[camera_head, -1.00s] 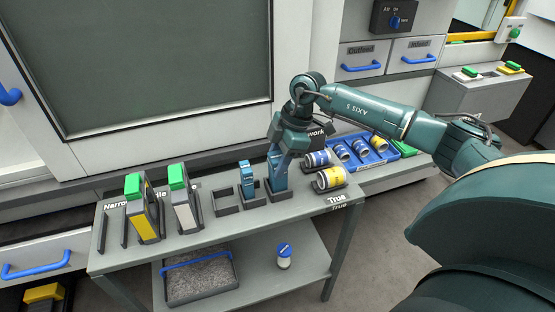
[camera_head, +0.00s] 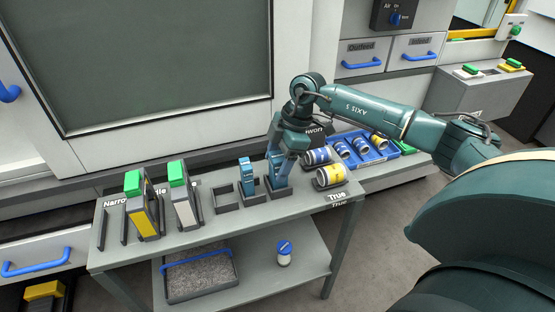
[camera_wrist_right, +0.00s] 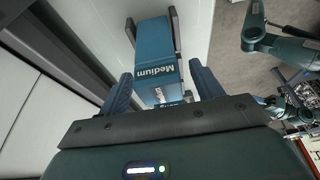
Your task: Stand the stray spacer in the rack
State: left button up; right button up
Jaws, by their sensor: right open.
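A row of dark rack sockets stands on the grey cart top. One socket (camera_head: 225,198) is empty. A blue spacer (camera_head: 246,172) stands upright in the socket beside it. My right gripper (camera_head: 278,162) points down over the right-hand socket (camera_head: 279,190). Its fingers are open on either side of a blue block that appears to stand in that socket. In the wrist view a blue block marked "Medium" (camera_wrist_right: 155,68) lies between and beyond the open fingers. The gripper partly hides the block's base, so its seating is unclear. My left gripper is not in view.
Two green-topped units (camera_head: 141,205) (camera_head: 184,195) stand left of the sockets. Cans (camera_head: 330,176) lie at the cart's right end, beside a blue tray (camera_head: 383,155) of cans. A grey bin (camera_head: 200,290) and a blue-capped jar (camera_head: 284,255) are on the lower shelf.

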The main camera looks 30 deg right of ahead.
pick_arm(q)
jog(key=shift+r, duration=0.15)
pick_arm(e)
jog(key=v, duration=1.3)
jog(key=shift+d+r, duration=0.1)
jog(key=shift+r, duration=0.05)
pick_arm(q)
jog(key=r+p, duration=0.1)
jog(key=p, duration=0.1)
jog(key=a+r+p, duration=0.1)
jog(key=p, duration=0.2)
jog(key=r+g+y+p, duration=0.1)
jog(key=p, duration=0.1)
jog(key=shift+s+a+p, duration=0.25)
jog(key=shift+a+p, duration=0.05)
pick_arm(e)
notch_tip(320, 180, up, 7)
